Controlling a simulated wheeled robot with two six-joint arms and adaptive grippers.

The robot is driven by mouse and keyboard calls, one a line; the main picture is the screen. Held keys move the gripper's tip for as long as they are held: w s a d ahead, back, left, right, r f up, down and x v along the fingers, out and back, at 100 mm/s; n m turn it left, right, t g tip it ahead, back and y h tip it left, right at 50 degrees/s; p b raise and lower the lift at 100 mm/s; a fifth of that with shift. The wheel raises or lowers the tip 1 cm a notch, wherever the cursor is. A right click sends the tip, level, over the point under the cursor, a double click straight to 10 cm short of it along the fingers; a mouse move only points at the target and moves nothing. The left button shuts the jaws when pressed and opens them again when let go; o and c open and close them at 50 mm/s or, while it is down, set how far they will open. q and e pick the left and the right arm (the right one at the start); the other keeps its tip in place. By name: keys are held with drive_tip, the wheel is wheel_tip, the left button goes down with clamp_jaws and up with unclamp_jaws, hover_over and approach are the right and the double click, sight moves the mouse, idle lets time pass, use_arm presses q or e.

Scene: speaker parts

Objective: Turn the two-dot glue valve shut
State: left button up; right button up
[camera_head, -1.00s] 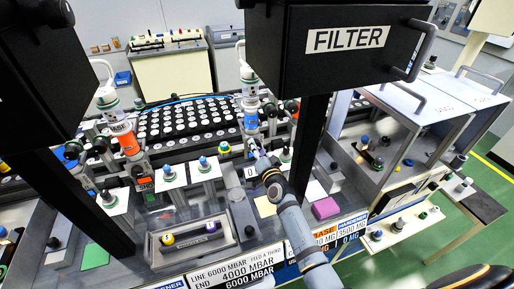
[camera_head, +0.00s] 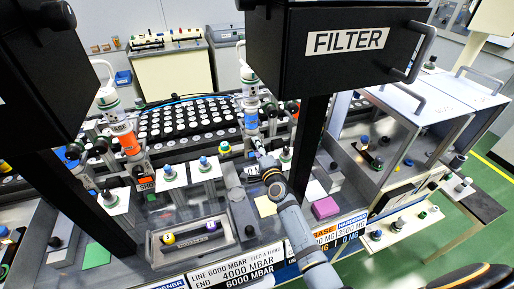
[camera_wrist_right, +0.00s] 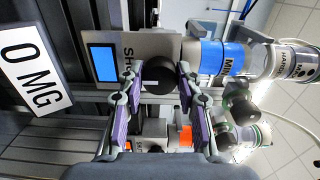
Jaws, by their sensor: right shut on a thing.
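My right gripper (camera_head: 258,152) reaches in from the front to the blue-banded dispenser (camera_head: 250,120) at the middle of the bench. In the right wrist view my right gripper (camera_wrist_right: 159,80) has its two fingers on either side of a round black knob (camera_wrist_right: 157,72) and is shut on it. The knob sits on a grey metal block (camera_wrist_right: 136,50) with a blue screen, next to the blue band (camera_wrist_right: 226,58). No dot marks can be made out on the knob. A second dispenser, orange-banded (camera_head: 127,140), stands at the left. My left gripper is not in view.
A tray (camera_head: 188,238) with a yellow and a purple part is at the front.

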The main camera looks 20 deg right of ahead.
idle(0.4)
drive_tip(key=o, duration=1.2)
drive_tip(key=shift+c, duration=0.2)
drive_tip(key=s, duration=1.2)
drive_tip(key=shift+d, duration=0.2)
